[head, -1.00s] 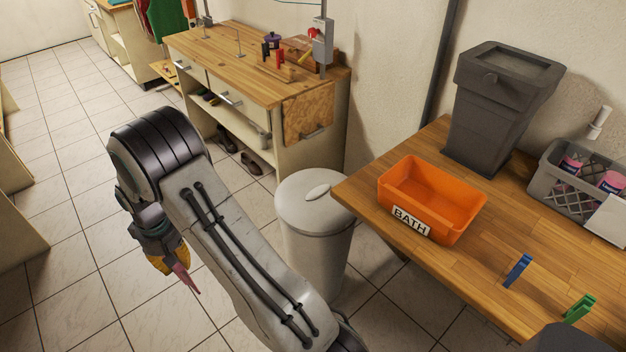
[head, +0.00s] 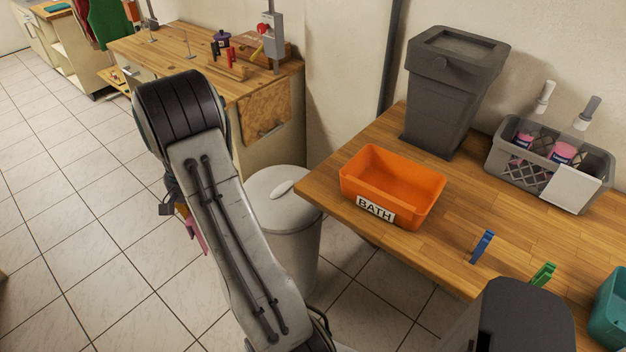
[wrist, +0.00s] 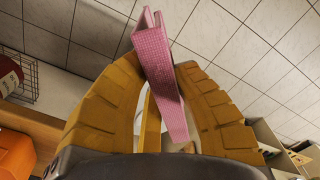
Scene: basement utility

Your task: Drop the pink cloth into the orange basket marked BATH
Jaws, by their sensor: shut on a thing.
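The pink cloth (wrist: 163,70) is pinched between the yellow fingers of my gripper (wrist: 158,75) in the wrist view, with its folded end sticking out past the tips. In the head view a bit of the cloth (head: 196,236) shows beside my arm, over the floor. My gripper (head: 186,222) is mostly hidden behind my arm there. The orange basket (head: 393,184) stands on the wooden counter, with a white BATH label on its front. It looks empty.
A white lidded bin (head: 283,215) stands between my arm and the counter (head: 440,240). A dark grey bin (head: 452,95), a grey basket with pink-lidded jars (head: 550,160), and blue (head: 482,246) and green (head: 543,274) pegs are on the counter. A workbench (head: 150,48) is behind my arm.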

